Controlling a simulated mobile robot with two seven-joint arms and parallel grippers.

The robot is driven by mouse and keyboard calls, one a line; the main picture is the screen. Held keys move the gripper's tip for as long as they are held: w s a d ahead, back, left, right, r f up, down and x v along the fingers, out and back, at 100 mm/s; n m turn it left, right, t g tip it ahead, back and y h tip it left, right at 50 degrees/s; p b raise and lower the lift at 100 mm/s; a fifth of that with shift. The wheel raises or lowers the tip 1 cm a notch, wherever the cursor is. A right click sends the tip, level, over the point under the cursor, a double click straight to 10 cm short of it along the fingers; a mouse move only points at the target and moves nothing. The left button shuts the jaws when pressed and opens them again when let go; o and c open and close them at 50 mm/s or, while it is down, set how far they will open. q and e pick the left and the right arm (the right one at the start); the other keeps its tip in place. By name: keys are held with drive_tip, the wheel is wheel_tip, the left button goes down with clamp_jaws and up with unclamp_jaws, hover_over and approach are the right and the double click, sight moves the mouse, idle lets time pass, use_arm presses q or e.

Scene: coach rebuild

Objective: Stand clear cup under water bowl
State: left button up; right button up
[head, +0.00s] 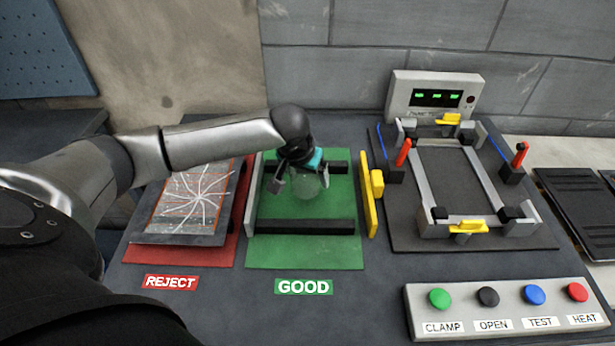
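No water bowl shows in the head view. A clear, rounded, cup-like thing (308,184) shows faintly over the green GOOD mat (300,258), partly hidden by my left gripper. My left gripper (301,185) points down over this mat, with one finger to the left of the clear thing and another at its right. Whether the fingers touch it, I cannot tell. A small teal part (317,157) shows at the gripper. My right gripper is not in view.
A cracked panel (190,200) lies on the red REJECT mat (222,252). A yellow-handled tool (372,190) stands right of the green mat. A clamp frame (475,205), a display box (435,95) and a button panel (510,310) fill the right side.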

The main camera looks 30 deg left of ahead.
use_arm(q)
drive_tip(key=shift+f, duration=0.2)
drive_tip(key=shift+f, duration=0.35)
drive_tip(key=o, duration=1.1)
